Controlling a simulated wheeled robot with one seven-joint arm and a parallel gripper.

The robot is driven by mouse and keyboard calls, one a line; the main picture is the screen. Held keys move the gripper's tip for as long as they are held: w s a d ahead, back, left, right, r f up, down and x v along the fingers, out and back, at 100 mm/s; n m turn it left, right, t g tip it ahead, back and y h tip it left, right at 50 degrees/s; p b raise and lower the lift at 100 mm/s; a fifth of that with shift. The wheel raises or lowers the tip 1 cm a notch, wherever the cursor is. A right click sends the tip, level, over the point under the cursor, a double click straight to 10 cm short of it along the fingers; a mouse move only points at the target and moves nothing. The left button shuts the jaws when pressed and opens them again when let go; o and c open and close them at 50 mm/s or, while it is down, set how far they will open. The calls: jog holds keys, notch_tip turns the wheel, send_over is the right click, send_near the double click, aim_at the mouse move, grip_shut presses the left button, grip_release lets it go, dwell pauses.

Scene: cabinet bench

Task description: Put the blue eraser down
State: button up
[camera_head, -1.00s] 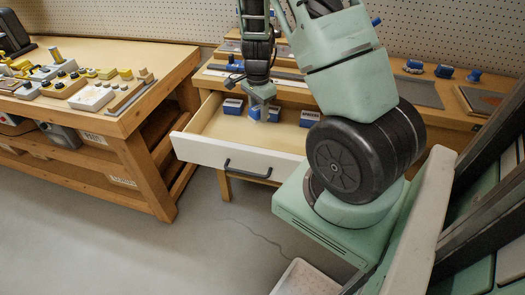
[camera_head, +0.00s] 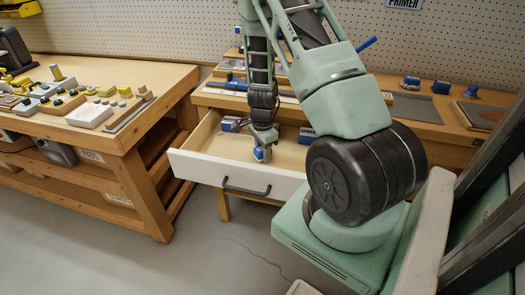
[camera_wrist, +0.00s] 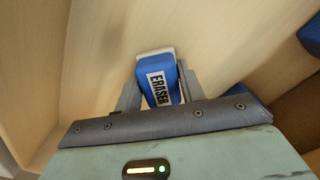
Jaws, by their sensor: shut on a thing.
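The blue eraser (camera_wrist: 163,82), with a white end and a label reading ERASER, is between the fingers of my gripper (camera_wrist: 157,92) in the wrist view. My gripper is shut on it. In the head view, my gripper (camera_head: 263,150) and the eraser (camera_head: 259,155) are inside the open drawer (camera_head: 196,164), close behind its white front. I cannot tell whether the eraser touches the drawer floor.
Another blue-and-white block (camera_head: 230,124) lies at the drawer's back left, and one (camera_head: 307,136) at its right, partly behind my arm. The drawer's front left floor is clear. A bench (camera_head: 120,75) with several blocks stands at left.

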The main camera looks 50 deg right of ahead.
jog(key=shift+f, duration=0.1)
jog(key=o, duration=1.1)
